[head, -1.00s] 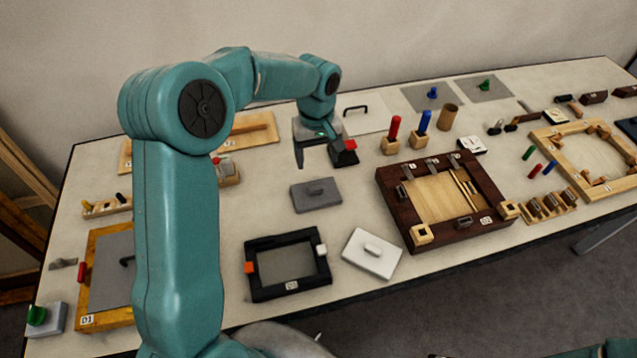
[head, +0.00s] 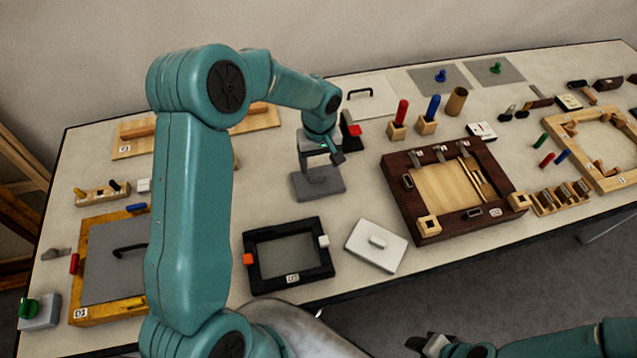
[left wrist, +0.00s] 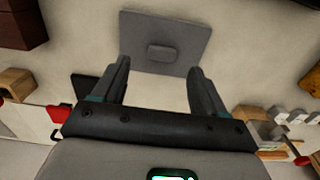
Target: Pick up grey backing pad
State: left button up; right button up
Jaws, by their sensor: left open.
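The grey backing pad (head: 326,184) is a flat rectangle with a small raised grip block, lying on the table behind the black frame. My left gripper (head: 320,163) is over it, pointing down and partly covering it in the head view. In the left wrist view the pad (left wrist: 182,28) shows its block between and just beyond the open fingertips (left wrist: 158,68). The fingers hold nothing. My right gripper (head: 436,345) shows at the bottom edge of the head view, dark and cut off, well away from the pad; its jaws are unclear.
The black frame (head: 257,284) and a white pad with a knob (head: 364,256) lie in front. A dark wooden frame (head: 406,222) is to the right. Behind the gripper is a dark block with a red part (head: 354,131). Bare table surrounds the pad.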

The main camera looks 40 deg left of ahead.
aim_at(319, 176)
pick_arm(q)
jog(key=shift+d+f, duration=0.1)
jog(key=shift+f, duration=0.15)
jog(key=shift+s+f, duration=0.1)
jog(key=shift+f, duration=0.2)
jog(key=f, duration=0.1)
jog(key=f+b, duration=0.1)
jog(key=f, duration=0.2)
jog(key=shift+a+b, duration=0.3)
jog(key=shift+b, duration=0.1)
jog(key=shift+d+f, duration=0.1)
jog(key=shift+f, duration=0.1)
jog(key=shift+d, duration=0.1)
jog(key=shift+r, duration=0.1)
jog(key=shift+s+a, duration=0.1)
jog(key=shift+a, duration=0.1)
jog(key=c, duration=1)
jog(key=shift+d, duration=0.15)
jog(key=shift+c, duration=0.7)
